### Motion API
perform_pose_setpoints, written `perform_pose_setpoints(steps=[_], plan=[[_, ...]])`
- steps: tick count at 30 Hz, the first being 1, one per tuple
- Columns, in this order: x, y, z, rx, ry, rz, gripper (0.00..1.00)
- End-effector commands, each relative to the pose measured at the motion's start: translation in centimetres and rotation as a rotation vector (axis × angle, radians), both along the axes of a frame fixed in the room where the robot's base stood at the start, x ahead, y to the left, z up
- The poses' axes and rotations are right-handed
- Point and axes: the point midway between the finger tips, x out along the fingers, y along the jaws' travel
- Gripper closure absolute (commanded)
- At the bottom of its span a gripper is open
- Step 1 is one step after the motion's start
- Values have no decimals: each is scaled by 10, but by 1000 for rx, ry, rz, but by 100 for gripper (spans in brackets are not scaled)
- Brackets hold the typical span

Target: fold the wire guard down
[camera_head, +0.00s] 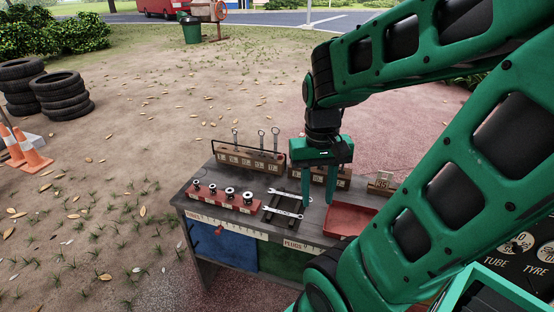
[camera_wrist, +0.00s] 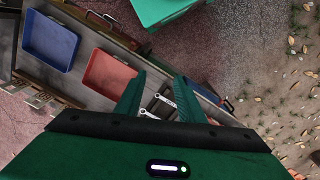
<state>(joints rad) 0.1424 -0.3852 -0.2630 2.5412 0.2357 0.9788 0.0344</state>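A thin dark wire guard (camera_head: 232,143) stands raised along the wooden block with upright ring-topped pins (camera_head: 248,159) at the back left of the cart top (camera_head: 232,181). Its right part is hard to make out near my arm. My gripper (camera_head: 317,203) points down over the cart, right of the guard and apart from it. Its two fingers are spread with nothing held. In the wrist view my gripper (camera_wrist: 160,78) is also open, with wrenches (camera_wrist: 165,100) visible beyond the gap. I cannot make out the guard in the wrist view.
Wrenches (camera_head: 288,193) lie on a dark rack left of my fingers. A red block with several metal plugs (camera_head: 230,198) is at the front left. A red tray (camera_head: 350,221) is at right; a blue tray (camera_wrist: 50,42) shows in the wrist view. A second wooden block (camera_head: 341,180) stands behind.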

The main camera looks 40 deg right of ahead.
Motion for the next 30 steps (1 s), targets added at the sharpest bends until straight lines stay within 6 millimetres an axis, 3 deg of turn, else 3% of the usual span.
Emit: perform_pose_setpoints(steps=[18,30], plan=[[118,-68,-98,-423,120,-148,65],[201,-99,-131,-840,20,-89,65]])
